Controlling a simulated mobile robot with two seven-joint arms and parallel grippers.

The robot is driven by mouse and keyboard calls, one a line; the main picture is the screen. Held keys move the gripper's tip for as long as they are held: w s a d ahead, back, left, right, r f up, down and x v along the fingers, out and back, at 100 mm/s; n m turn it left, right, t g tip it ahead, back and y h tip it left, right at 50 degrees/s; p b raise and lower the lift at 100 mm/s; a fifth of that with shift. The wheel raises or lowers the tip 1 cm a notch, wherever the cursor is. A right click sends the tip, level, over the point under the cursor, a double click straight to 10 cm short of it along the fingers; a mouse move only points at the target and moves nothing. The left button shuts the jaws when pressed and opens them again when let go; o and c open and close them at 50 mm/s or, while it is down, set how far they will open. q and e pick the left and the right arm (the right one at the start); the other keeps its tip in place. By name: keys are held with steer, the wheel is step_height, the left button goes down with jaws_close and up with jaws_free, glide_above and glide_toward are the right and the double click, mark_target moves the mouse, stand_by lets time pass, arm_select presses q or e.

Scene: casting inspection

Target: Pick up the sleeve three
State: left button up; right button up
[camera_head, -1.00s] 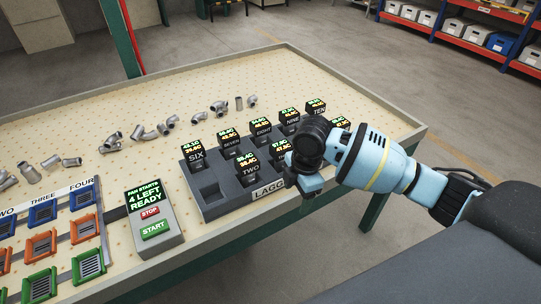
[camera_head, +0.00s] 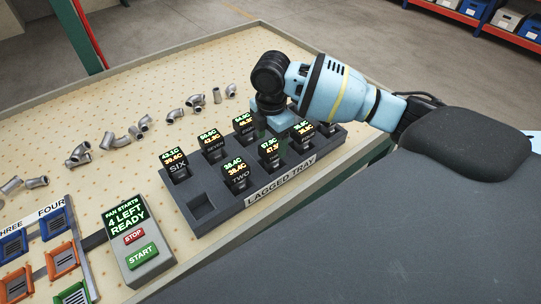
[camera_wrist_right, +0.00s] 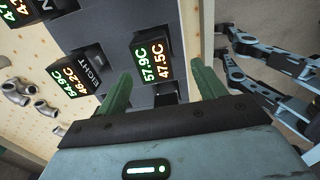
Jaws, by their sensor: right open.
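Sleeve three (camera_head: 270,153) is a dark block with a lit display of green and orange figures, set in the front row of the grey lagged tray (camera_head: 222,214), right of sleeve two (camera_head: 235,175). Its name label is too small to read surely. My right gripper (camera_head: 280,126) is over the tray, just behind this sleeve. In the right wrist view, the sleeve reading 57.9C and 47.5C (camera_wrist_right: 152,58) lies ahead between the two green fingers of my open right gripper (camera_wrist_right: 162,84), with none of it clamped. My left gripper is out of view.
Sleeves six (camera_head: 175,166), seven (camera_head: 212,146) and eight (camera_head: 243,127) stand close in the back row. An empty socket (camera_head: 202,206) is at the tray's front left. The fan panel (camera_head: 138,250) is left of the tray. Grey pipe elbows (camera_head: 115,139) lie behind.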

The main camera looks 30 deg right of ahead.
mark_target(271, 146)
steer(key=shift+w+f, duration=0.2)
steer(key=shift+f, duration=0.85)
steer(key=shift+w+d+f, duration=0.1)
steer(key=shift+d+f, duration=0.05)
steer(key=shift+f, duration=1.15)
steer(key=shift+w+d+f, duration=0.1)
steer(key=shift+d+f, duration=0.05)
steer(key=shift+f, duration=1.1)
steer(key=c, duration=1.3)
steer(key=shift+r, duration=0.2)
step_height(271, 146, up, 10)
steer(key=shift+f, duration=0.1)
